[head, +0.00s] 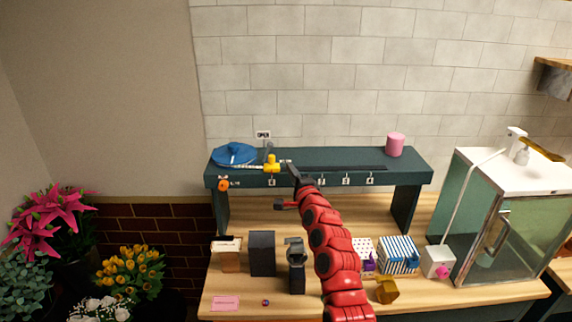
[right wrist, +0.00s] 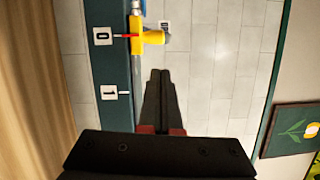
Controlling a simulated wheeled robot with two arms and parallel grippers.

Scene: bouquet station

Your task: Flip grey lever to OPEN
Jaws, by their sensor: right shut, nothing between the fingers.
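A small grey upright piece (head: 267,149), which looks like the grey lever, stands at the back of the dark green shelf, just below the OPEN sign (head: 263,134). Its exact setting is too small to tell. A yellow slider (head: 271,164) with a red pointer (right wrist: 122,36) sits in front of it at mark 0; the slider also shows in the right wrist view (right wrist: 148,38). My right gripper (head: 288,165) is shut and empty, just right of the slider and apart from it. Its fingertips (right wrist: 160,74) also show in the right wrist view. My left gripper is out of view.
The dark green shelf (head: 400,176) carries a blue disc (head: 235,153) at left and a pink cylinder (head: 395,145) at right. Boxes stand on the wooden table below. A glass cabinet (head: 515,240) is at right. The shelf top right of my gripper is mostly clear.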

